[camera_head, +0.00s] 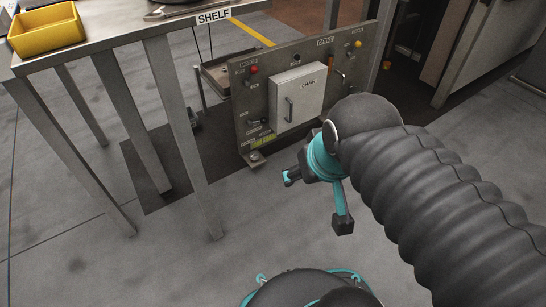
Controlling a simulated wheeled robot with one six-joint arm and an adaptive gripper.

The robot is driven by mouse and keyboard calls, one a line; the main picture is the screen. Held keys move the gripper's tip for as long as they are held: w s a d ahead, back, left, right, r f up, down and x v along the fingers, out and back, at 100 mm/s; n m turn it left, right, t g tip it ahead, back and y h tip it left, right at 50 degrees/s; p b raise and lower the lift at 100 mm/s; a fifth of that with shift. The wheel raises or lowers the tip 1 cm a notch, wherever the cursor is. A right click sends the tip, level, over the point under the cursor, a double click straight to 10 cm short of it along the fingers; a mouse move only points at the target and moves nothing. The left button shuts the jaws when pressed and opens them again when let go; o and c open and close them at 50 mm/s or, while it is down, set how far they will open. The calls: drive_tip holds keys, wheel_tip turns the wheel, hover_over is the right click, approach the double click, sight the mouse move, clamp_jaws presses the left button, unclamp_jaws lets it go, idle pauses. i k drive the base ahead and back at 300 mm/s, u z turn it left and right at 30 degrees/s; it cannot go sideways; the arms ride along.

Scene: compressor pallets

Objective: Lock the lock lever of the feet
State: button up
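An upright grey panel (243,125) stands on the floor behind my gripper, with small labels, knobs and handles. A lever with a dark knob (264,121) is at its lower left, near a yellow-green label (263,142). A curved handle (342,76) is at its right. A foot bracket (255,158) sticks out at the panel's lower left corner. I cannot read which lever belongs to the feet. My gripper (316,200) is in front of the panel's lower right, its two teal-and-dark fingers spread apart, with nothing seen between them. My arm hides the panel's lower right part.
A white cover (296,98) with a handle projects from the panel's middle. A metal shelf table (110,40) with legs and a yellow bin (47,32) stands at the left. Grey cabinets (490,45) are at the back right. The floor in front is open.

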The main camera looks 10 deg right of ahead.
sight(264, 121)
drive_tip(key=k, duration=1)
drive_tip(key=u, duration=0.65)
drive_tip(key=i, duration=1.7)
drive_tip(key=z, duration=0.65)
